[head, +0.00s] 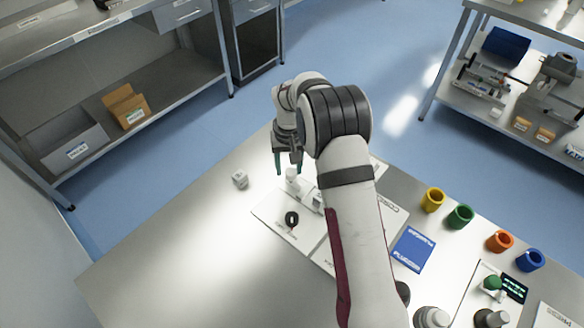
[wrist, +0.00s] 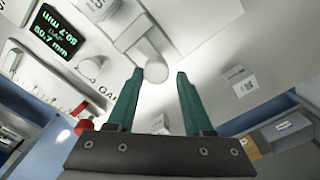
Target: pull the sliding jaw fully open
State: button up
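My gripper (wrist: 160,74) has two green fingers standing well apart, with nothing between them. In the wrist view a white round knob (wrist: 155,72) lies just beyond the fingertips, at the end of a pale bar (wrist: 131,32). I cannot tell from these frames whether they touch. The knob and bar look like part of the sliding jaw, but its other parts are not clear. A dark display (wrist: 44,45) shows green text, a gap reading in mm. In the head view my gripper (head: 287,165) hangs over a white upright cylinder (head: 292,183); my arm hides much of the fixture.
A white cube (head: 240,180) stands left of the fixture. To the right are a blue card (head: 412,248) and yellow, green, orange and blue cups (head: 460,216). The table's left part is clear.

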aim_at(290, 171)
jog(key=shift+o, duration=1.3)
jog(key=shift+s, duration=0.1)
jog(key=shift+r, duration=0.1)
notch_tip(290, 171, up, 16)
jog(key=shift+f, duration=0.2)
